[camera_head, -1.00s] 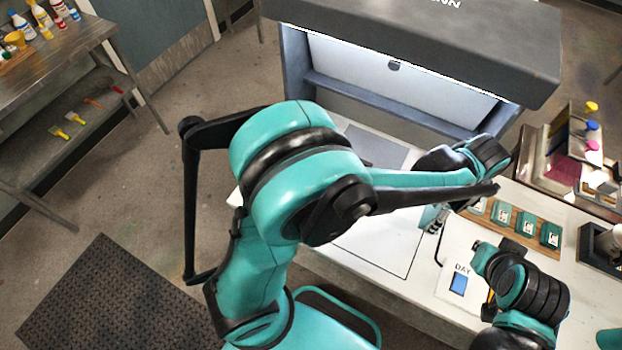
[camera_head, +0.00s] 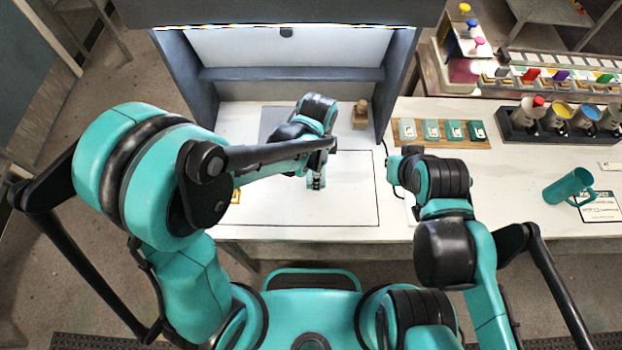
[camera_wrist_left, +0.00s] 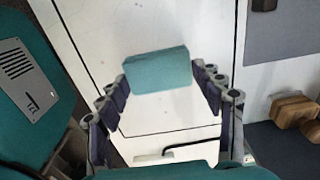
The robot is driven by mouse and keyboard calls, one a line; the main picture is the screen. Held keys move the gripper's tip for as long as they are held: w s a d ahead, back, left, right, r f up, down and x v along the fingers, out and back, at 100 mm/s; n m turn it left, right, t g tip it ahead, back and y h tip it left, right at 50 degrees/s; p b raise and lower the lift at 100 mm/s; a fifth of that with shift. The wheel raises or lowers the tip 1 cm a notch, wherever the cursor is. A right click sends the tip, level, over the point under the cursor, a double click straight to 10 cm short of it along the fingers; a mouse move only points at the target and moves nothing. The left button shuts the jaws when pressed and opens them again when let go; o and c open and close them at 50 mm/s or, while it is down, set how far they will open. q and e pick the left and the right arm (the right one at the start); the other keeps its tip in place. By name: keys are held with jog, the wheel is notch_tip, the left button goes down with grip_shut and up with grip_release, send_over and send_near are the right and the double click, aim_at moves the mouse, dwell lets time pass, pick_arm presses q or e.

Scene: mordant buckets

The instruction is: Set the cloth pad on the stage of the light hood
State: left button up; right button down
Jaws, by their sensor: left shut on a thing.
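The cloth pad is a teal block (camera_wrist_left: 158,78), seen between the fingers of my left gripper (camera_wrist_left: 160,88) in the left wrist view. My left gripper (camera_head: 317,180) is shut on it, above the white bench inside a black outline. The pad is not clearly visible in the head view. The light hood (camera_head: 290,45) is a dark grey box with a lit interior at the back. A grey square (camera_head: 270,122), seemingly its stage, lies in front and is partly covered by my left arm. My right gripper (camera_head: 393,170) is over the bench to the right; its fingers are unclear.
A wooden block (camera_head: 360,116) stands by the hood's right side. A wooden rack (camera_head: 440,143) with several teal pieces lies to the right. A dark holder with paint pots (camera_head: 520,125) and a teal mug (camera_head: 568,187) are farther right. The outlined bench area (camera_head: 350,205) is mostly clear.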

pick_arm(q)
jog(key=shift+s+a+f, duration=0.2)
jog(key=shift+a+f, duration=0.25)
jog(key=shift+a, duration=0.05)
jog(key=shift+f+b, duration=0.65)
jog(key=shift+f, duration=1.3)
jog(key=shift+f, duration=0.15)
jog(key=o, duration=0.8)
jog(key=shift+o, duration=0.2)
